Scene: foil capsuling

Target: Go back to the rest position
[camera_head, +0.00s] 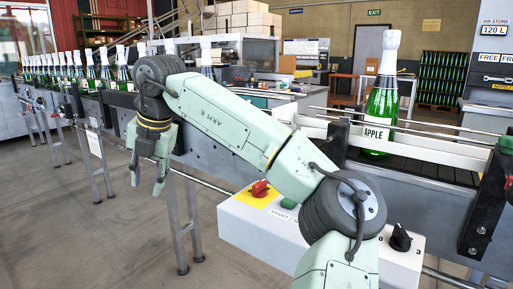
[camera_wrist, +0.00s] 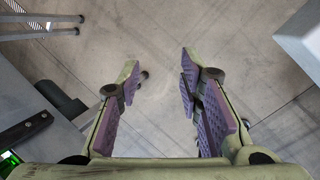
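My gripper (camera_head: 149,177) hangs in front of the conveyor, pointing down, left of the control box. In the wrist view my gripper (camera_wrist: 160,75) has its two purple-padded fingers wide apart, with only bare concrete floor between them. My arm reaches from the lower right across the control box to the upper left. A green bottle (camera_head: 382,100) labelled APPLE, with white foil on its neck, stands upright on the conveyor at right, apart from my gripper.
The control box (camera_head: 235,223) has a red knob (camera_head: 260,188), a green button and a black knob (camera_head: 400,237). The conveyor (camera_head: 430,190) runs behind my arm. Several foil-topped bottles (camera_head: 90,72) line its left part. Metal legs (camera_head: 180,225) stand below; the floor (camera_head: 80,240) at left is clear.

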